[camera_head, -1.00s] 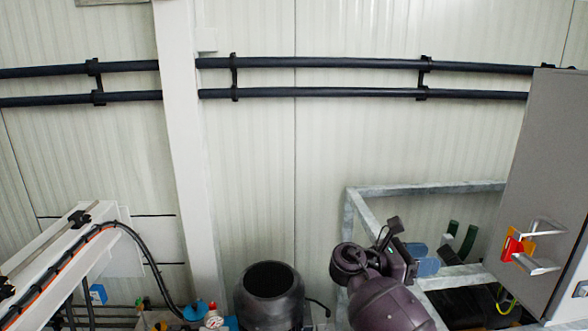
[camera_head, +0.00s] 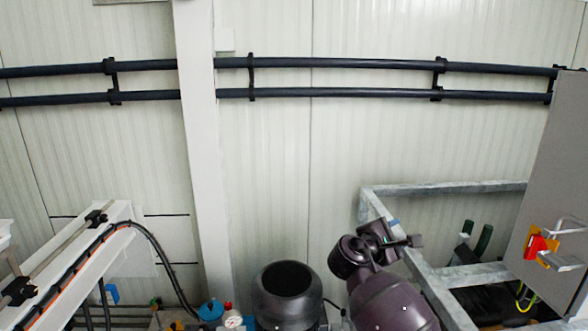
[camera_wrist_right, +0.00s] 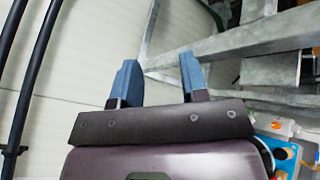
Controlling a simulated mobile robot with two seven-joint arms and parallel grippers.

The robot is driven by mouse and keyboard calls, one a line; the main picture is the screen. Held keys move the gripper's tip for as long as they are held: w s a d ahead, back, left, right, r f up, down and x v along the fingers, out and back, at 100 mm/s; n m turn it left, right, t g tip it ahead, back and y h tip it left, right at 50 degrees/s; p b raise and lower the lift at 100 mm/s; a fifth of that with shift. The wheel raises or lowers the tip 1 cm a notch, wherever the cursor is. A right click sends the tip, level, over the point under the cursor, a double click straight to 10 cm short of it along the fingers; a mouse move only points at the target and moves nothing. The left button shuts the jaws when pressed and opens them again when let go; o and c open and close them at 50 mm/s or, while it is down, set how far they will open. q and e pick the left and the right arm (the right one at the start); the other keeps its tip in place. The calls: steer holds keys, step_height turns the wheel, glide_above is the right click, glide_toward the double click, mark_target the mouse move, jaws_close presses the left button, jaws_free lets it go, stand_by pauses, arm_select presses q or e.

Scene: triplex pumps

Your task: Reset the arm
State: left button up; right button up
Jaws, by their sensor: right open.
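My right gripper (camera_head: 392,236) is at the top of my dark purple arm, low and right of centre in the head view, in front of the grey metal frame. It is turned so that its fingers hardly show there. In the right wrist view its two blue fingers (camera_wrist_right: 158,75) stand apart with nothing between them, so it is open and empty. My left gripper is not in view.
A galvanised frame (camera_head: 440,189) stands close behind and right of my right arm. A grey cabinet (camera_head: 557,170) with a red-and-yellow switch (camera_head: 538,247) is at the right. A black cylinder (camera_head: 287,298) stands left of the arm. Dark pipes (camera_head: 340,63) cross the wall.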

steer(key=s+a+f+m+t+y, duration=0.2)
steer(key=s+f+m+t+y, duration=0.15)
steer(key=f+y, duration=0.35)
steer(key=s+a+f+m+t+y, duration=0.2)
steer(key=s+a+f+m+y, duration=0.1)
steer(key=s+f+m+y, duration=0.25)
steer(key=s+d+f+m+g, duration=0.2)
steer(key=s+d+f+m, duration=0.1)
steer(key=s+f, duration=0.7)
steer(key=s+d+f+m+g+b, duration=0.1)
steer(key=s+d+f, duration=0.5)
steer(key=s, duration=1.1)
step_height(320, 180, down, 4)
steer(key=shift+s+d+r+m+g+y, duration=0.1)
steer(key=shift+s+d+m+g+y, duration=0.2)
steer(key=shift+m+g, duration=0.6)
steer(key=shift+a+m+t, duration=0.1)
steer(key=shift+m+t, duration=0.15)
steer(key=shift+m, duration=0.05)
